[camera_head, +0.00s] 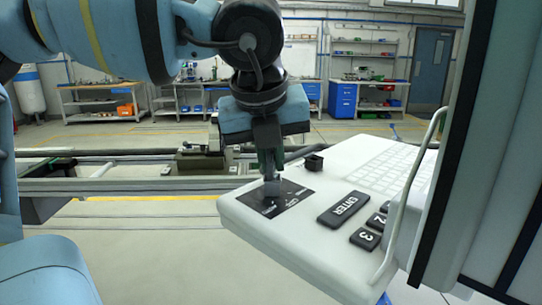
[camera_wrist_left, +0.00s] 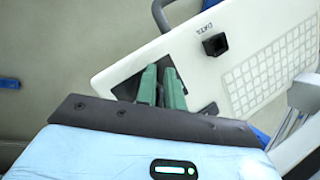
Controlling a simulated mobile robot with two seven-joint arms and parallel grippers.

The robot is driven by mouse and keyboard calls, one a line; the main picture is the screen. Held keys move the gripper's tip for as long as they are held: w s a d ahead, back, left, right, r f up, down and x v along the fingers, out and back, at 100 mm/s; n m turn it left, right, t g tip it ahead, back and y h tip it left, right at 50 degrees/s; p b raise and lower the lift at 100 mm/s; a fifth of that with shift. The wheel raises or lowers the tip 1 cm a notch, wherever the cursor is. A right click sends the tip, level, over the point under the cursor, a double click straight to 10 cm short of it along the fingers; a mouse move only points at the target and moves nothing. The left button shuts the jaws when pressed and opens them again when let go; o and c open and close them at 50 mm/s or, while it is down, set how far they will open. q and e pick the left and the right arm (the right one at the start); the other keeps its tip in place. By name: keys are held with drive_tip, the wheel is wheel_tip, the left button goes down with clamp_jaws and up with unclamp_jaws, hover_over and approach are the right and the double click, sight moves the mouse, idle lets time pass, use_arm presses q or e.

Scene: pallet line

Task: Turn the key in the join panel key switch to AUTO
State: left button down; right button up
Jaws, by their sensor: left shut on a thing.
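The join panel (camera_head: 258,224) is a white console with a dark label plate (camera_head: 293,193) at its left corner, where the key switch sits. My left gripper (camera_head: 271,183) points down at this plate and is shut on the key, of which a small grey part (camera_head: 272,189) shows at the fingertips. My right gripper is not in view.
A small black square socket (camera_head: 314,162) stands on the panel just right of the fingers. Black ENTER and number keys (camera_head: 343,208) and a white keyboard (camera_head: 392,167) lie further right. A curved handle (camera_head: 411,195) and a dark-edged cabinet (camera_head: 455,150) stand at the right.

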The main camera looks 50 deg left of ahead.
use_arm(q)
drive_tip(key=m, duration=0.1)
drive_tip(key=m+h, duration=0.1)
drive_tip(key=m, duration=0.1)
drive_tip(key=shift+w+d, duration=0.2)
drive_tip(key=m, duration=0.1)
drive_tip(key=m+h, duration=0.1)
drive_tip(key=m, duration=0.1)
drive_tip(key=m+h, duration=0.1)
drive_tip(key=shift+w+d+t, duration=0.1)
drive_tip(key=shift+d+t, duration=0.2)
drive_tip(key=shift+d, duration=0.05)
drive_tip(key=shift+w+d+m+h, duration=0.15)
drive_tip(key=shift+m+h, duration=0.35)
drive_tip(key=shift+m, duration=1)
drive_tip(key=shift+d, duration=0.1)
drive_tip(key=m, duration=0.1)
drive_tip(key=m+h, duration=0.1)
drive_tip(key=m, duration=0.1)
drive_tip(key=shift+d+f+g, duration=0.1)
drive_tip(key=shift+d+g, duration=0.1)
drive_tip(key=shift+g, duration=0.2)
drive_tip(key=m, duration=0.2)
drive_tip(key=m+g+h, duration=0.1)
drive_tip(key=shift+s+d+m, duration=0.2)
drive_tip(key=shift+d+m, duration=0.15)
drive_tip(key=shift+m, duration=0.05)
drive_tip(key=c, duration=1.4)
unclamp_jaws()
drive_tip(key=shift+c, duration=0.2)
